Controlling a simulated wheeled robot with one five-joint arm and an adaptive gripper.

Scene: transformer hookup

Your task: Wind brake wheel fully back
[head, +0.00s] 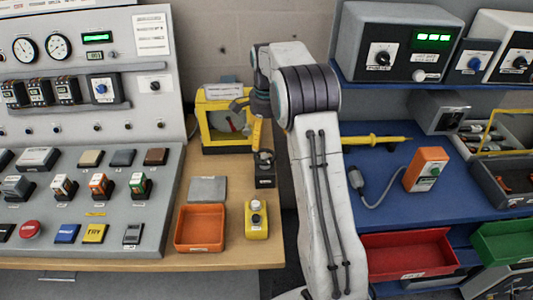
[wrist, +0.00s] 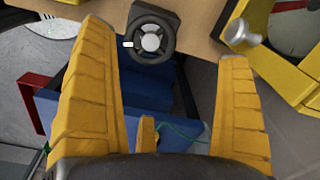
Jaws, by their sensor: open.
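A small dark round wheel (wrist: 136,24) with a pale hub and a short white peg on its left rim appears at the top centre of the wrist view, by the wooden table edge. I take it to be the brake wheel. In the head view, a dark round part above a black block (head: 265,181) seems to be the same wheel. My gripper (wrist: 165,45) is open, its yellow fingers spread on either side of the wheel, with gaps visible on both sides. In the head view my gripper (head: 257,132) points down just above it, and the finger spacing is hard to see.
A yellow-framed box (head: 204,130) stands behind the wheel; its frame (wrist: 291,95) and a silver knob (wrist: 241,36) are at the right in the wrist view. An orange tray (head: 200,246), grey plate (head: 208,189) and yellow button box (head: 257,228) lie in front. A control console (head: 150,220) fills the left.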

